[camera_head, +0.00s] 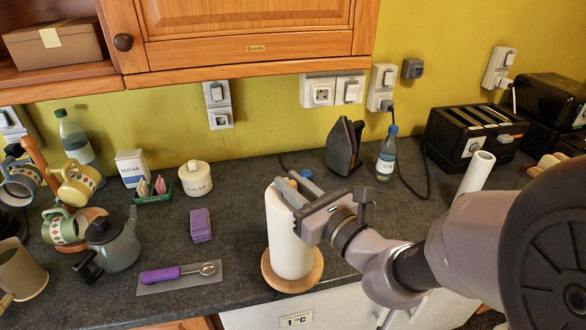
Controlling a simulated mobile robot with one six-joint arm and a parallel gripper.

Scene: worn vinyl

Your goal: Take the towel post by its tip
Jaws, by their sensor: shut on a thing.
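The towel post is a round wooden base (292,283) carrying a white paper towel roll (289,236). It stands upright near the counter's front edge, in the middle of the view. My gripper (294,186) reaches in from the right at the top of the roll. Its fingers are shut on the post's tip, which they mostly hide. The near side of the roll and the front of the base are in plain view.
A purple-handled scoop (180,273) on a grey mat, a purple packet (200,226) and a sugar jar (195,178) are left of the post. An iron (344,147), a bottle (386,155) and a toaster (470,134) stand behind. A kettle (113,242) and mugs crowd the far left.

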